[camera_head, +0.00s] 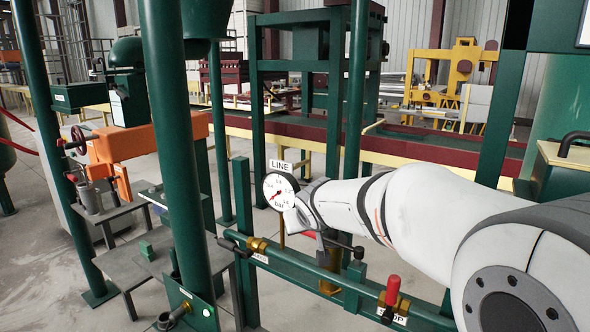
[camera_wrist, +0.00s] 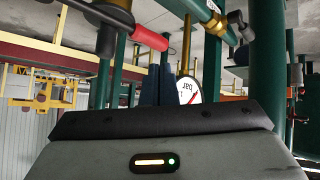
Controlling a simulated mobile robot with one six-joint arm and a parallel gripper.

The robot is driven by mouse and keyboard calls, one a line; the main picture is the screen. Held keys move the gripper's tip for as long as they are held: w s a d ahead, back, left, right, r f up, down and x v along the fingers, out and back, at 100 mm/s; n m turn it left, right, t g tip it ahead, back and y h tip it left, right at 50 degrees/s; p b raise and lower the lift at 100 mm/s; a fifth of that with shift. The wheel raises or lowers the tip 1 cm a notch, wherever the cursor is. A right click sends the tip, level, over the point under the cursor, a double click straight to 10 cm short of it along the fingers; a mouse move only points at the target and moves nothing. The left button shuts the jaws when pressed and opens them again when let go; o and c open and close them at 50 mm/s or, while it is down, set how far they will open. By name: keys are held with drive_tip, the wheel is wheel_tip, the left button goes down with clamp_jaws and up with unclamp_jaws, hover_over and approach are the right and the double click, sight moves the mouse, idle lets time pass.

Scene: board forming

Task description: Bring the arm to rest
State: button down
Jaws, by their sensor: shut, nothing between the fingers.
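My white arm (camera_head: 420,215) reaches in from the right in the head view. Its far end is beside a round dial gauge (camera_head: 279,190) under a LINE sign, and I cannot tell from there whether they touch. In the wrist view, my gripper (camera_wrist: 166,85) shows as two dark fingers close together beyond the grey housing, shut and empty. The gauge also shows upside down in the wrist view (camera_wrist: 187,90), just right of the fingers. The fingers are hard to make out in the head view.
A green pipe (camera_head: 345,288) with brass fittings and a red-handled valve (camera_head: 393,291) runs below my arm. A green post (camera_head: 178,150) stands in the left foreground. An orange machine (camera_head: 145,143) and grey steps (camera_head: 150,260) are at left. A red-and-green conveyor (camera_head: 430,142) lies behind.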

drive_tip(key=s+d+f+m+g+b, duration=0.1)
drive_tip(key=s+d+f+g, duration=0.1)
drive_tip(key=s, duration=0.8)
drive_tip(key=s+d+f+m+g+b, duration=0.1)
drive_tip(key=s+d+f, duration=0.4)
drive_tip(key=s, duration=0.5)
drive_tip(key=s+d+f+m+g+h+b, duration=0.1)
drive_tip(key=s+d+f+g, duration=0.2)
drive_tip(key=s+d, duration=0.3)
drive_tip(key=s+f, duration=0.1)
drive_tip(key=s, duration=0.3)
drive_tip(key=shift+s+f+m, duration=0.15)
drive_tip(key=shift+s+m, duration=0.1)
drive_tip(key=shift+m, duration=0.05)
